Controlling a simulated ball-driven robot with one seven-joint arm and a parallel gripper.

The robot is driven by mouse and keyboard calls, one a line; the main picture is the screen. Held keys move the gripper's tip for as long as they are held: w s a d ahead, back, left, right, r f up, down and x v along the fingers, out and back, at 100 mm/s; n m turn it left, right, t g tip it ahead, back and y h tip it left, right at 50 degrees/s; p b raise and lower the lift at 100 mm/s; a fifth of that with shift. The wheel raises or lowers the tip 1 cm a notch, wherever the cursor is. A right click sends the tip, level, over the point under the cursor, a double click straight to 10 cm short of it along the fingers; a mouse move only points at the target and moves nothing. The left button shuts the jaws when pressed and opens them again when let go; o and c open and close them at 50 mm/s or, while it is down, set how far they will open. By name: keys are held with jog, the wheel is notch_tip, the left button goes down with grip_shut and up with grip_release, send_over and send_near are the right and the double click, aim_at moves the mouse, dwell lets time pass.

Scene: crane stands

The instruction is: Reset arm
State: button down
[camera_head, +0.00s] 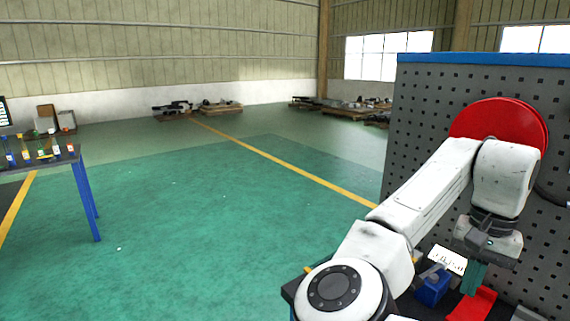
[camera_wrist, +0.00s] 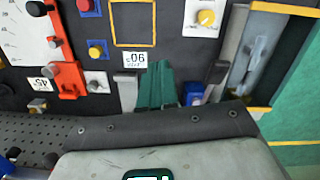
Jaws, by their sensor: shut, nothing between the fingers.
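My arm reaches out on the right of the head view, bent at the elbow, with the hand hanging downward. My gripper (camera_head: 474,278) has teal fingers and points down over the bench beside the pegboard. It also shows in the wrist view (camera_wrist: 158,76), with the teal fingers together and nothing held. The fingers are above a dark panel (camera_wrist: 190,58) with knobs and buttons. Whether the tips touch anything below cannot be told.
A grey pegboard (camera_head: 425,130) stands close behind the arm, with a red disc (camera_head: 480,112) on it. A blue item (camera_head: 432,288) and a red item (camera_head: 474,304) lie near the gripper. A blue-legged table (camera_head: 84,190) with small bottles is far left. Green floor between is clear.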

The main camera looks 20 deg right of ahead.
jog(key=s+d+f+n+t+h, duration=0.1)
jog(key=s+d+f+h, duration=0.2)
jog(key=d+f+h, duration=0.4)
jog(key=a+f+n+t+y, duration=0.1)
jog(key=a+f+n, duration=0.1)
jog(key=a+f, duration=0.2)
jog(key=s+a+f+n+t, duration=0.1)
jog(key=a+f+n+t, duration=0.1)
jog(key=a+f+n, duration=0.1)
jog(key=s+a+f+n+t+y, duration=0.1)
jog(key=a+f+n+t, duration=0.1)
jog(key=a+f, duration=0.3)
jog(key=shift+s+a+f+n+y, duration=0.1)
jog(key=shift+a+f+n+y, duration=0.25)
jog(key=shift+a+n, duration=0.4)
jog(key=s+a+f+n+y, duration=0.25)
jog(key=s+a+f, duration=0.3)
jog(key=a, duration=0.45)
jog(key=s+f+g, duration=0.4)
jog(key=s+f, duration=0.2)
jog(key=s, duration=0.5)
jog(key=shift+d+m+y, duration=0.25)
jog(key=shift+m+y, duration=0.15)
jog(key=shift+w+r, duration=0.15)
